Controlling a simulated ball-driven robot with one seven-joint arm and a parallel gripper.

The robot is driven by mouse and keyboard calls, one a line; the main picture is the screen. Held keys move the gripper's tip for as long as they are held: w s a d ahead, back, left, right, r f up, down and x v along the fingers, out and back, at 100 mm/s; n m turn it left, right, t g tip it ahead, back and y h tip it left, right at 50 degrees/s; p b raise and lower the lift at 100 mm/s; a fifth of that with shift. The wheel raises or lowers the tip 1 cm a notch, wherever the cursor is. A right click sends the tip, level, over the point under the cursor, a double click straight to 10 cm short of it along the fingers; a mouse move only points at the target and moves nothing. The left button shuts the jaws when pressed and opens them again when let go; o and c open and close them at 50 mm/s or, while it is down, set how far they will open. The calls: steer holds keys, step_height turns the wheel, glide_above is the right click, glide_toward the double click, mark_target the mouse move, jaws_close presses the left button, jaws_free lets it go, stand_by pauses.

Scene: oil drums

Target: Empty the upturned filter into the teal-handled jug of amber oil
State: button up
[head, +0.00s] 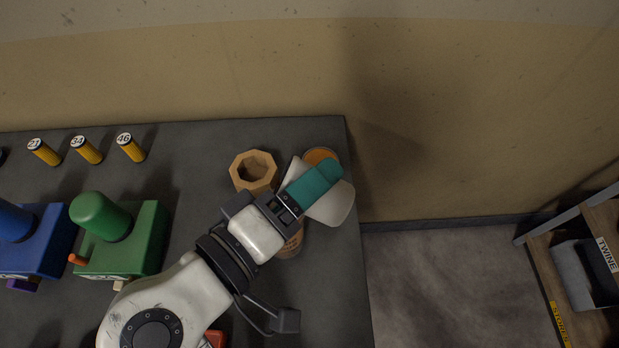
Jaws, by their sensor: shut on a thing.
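My gripper (287,203) is shut on a teal handle (316,184) near the table's back right corner. A pale, rounded body (334,206) shows on both sides of the handle and seems to belong to the jug. A round amber surface (320,156) shows just beyond the handle; I cannot tell whether it is the jug's oil or another vessel. A tan octagonal cup (253,172) with its opening upward stands left of the handle, apart from it. It may be the upturned filter; its inside is dark and its contents cannot be told.
A brownish labelled cylinder (291,245) is partly hidden under my gripper. Green (125,240) and blue (32,240) blocks stand at left. Yellow numbered cylinders (87,150) stand at the back left. A wooden shelf (556,262) stands right, past a floor gap.

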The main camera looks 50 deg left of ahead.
mark_target(299, 173)
steer(key=shift+r+n+t, duration=0.15)
steer(key=shift+n+t, duration=0.25)
steer(key=shift+n, duration=0.4)
steer(key=n+t+p, duration=0.1)
steer(key=n, duration=0.1)
steer(key=r+n+t+p, duration=0.1)
steer(key=n, duration=0.1)
steer(key=shift+a+r, duration=0.1)
steer(key=shift+a, duration=0.1)
steer(key=n, duration=0.1)
steer(key=n+p, duration=0.1)
steer(key=n+t+p, duration=0.1)
steer(key=shift+s+a+r+y, duration=0.2)
steer(key=shift+a+r+y, duration=0.1)
steer(key=shift+y, duration=0.1)
steer(key=shift+s+a+r+n+t+y+p, duration=0.1)
steer(key=shift+n+t+y+p, duration=0.1)
steer(key=shift+n, duration=0.45)
steer(key=shift+s+a+f+n+t+y+p, duration=0.1)
steer(key=shift+a+n+t+y, duration=0.1)
steer(key=shift+n, duration=0.4)
steer(key=shift+s+a+r+n+t+y+p, duration=0.1)
steer(key=shift+n+t+y+p, duration=0.1)
steer(key=shift+n, duration=0.45)
stand_by(1.2)
